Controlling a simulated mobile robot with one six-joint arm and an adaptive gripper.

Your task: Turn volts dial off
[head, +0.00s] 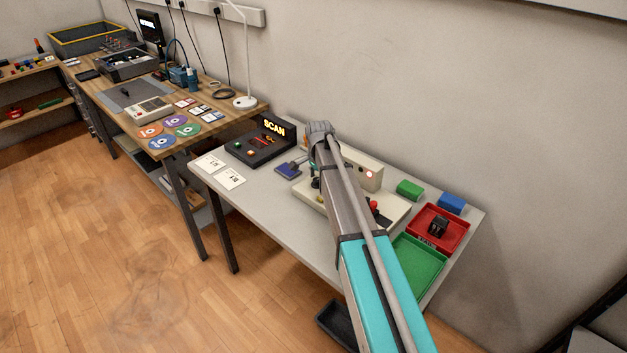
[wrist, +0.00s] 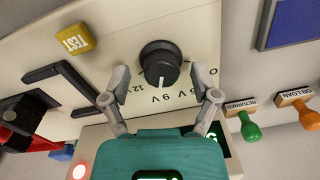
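The volts dial (wrist: 160,63) is a round black knob on a cream panel (wrist: 110,40) in the wrist view. Its white pointer line faces down in the picture, towards the printed 5V and 9V labels. I cannot tell exactly which mark it meets. My gripper (wrist: 167,80) is open, with one grey finger to the left and one to the right of the dial's lower side. Both fingers look apart from the knob, and nothing is held. In the head view my arm hides the dial and the fingers, in front of the cream tester (head: 369,176).
A yellow TEST button (wrist: 75,40) and a black bracket (wrist: 62,82) are left of the dial. Green (wrist: 250,128) and orange (wrist: 303,115) stamps stand at right. Red (head: 457,235) and green (head: 425,258) trays and a SCAN box (head: 265,150) share the grey table.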

